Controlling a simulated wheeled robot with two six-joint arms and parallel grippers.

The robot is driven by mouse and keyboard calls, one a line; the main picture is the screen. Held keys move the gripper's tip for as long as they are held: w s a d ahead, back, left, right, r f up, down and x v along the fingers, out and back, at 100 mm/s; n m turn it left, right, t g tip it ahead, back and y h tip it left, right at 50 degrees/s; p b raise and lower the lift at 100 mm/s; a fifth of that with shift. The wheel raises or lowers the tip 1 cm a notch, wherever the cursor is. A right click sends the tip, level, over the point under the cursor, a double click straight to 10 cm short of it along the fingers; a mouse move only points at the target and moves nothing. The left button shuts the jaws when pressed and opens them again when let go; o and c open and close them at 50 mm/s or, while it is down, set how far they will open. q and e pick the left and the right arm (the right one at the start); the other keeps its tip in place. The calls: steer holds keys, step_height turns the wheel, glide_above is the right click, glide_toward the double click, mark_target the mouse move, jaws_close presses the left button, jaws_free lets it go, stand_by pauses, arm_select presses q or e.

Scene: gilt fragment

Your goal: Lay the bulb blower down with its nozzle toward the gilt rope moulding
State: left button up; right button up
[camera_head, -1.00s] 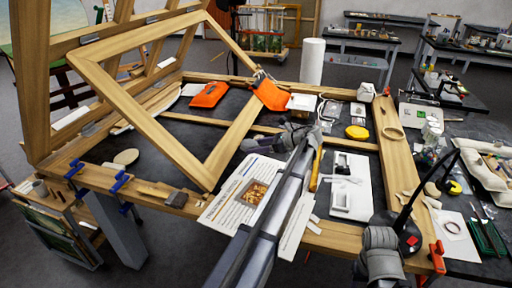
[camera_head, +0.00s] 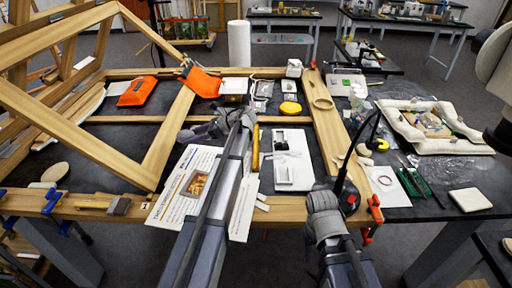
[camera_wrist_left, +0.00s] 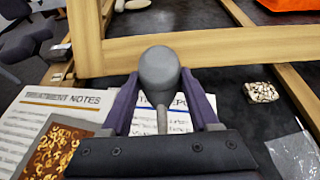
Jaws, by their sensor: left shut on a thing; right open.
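The grey bulb blower (camera_wrist_left: 158,72) is between the fingers of my left gripper (camera_wrist_left: 165,105) in the left wrist view. Its round bulb points away from the camera, and its thin nozzle runs back toward the gripper body. In the head view my left gripper (camera_head: 200,131) is above the dark work area, beyond the printed notes (camera_head: 168,207); the blower is hard to make out there. My right gripper (camera_head: 322,195) is low at the table's front, beside the lamp base, apparently empty; its fingers are unclear. I cannot single out the gilt rope moulding with certainty.
A large wooden frame (camera_head: 60,128) leans over the left side. Orange pouches (camera_head: 138,92), a white tray (camera_head: 292,160), a yellow disc (camera_head: 290,108) and a black lamp (camera_head: 347,198) are around the arms. A padded white tray (camera_head: 470,148) lies right. Dark surface shows between items.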

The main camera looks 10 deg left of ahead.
arm_select(q)
glide_above(217, 147)
steer(key=f+b, duration=0.9)
steer(key=shift+s+d+f+b, duration=0.1)
steer(key=shift+s+f+b, duration=0.15)
steer(key=shift+f+b, duration=0.15)
stand_by(0.4)
steer(key=shift+f, duration=0.15)
steer(key=o, duration=1.4)
steer(key=shift+c, duration=0.2)
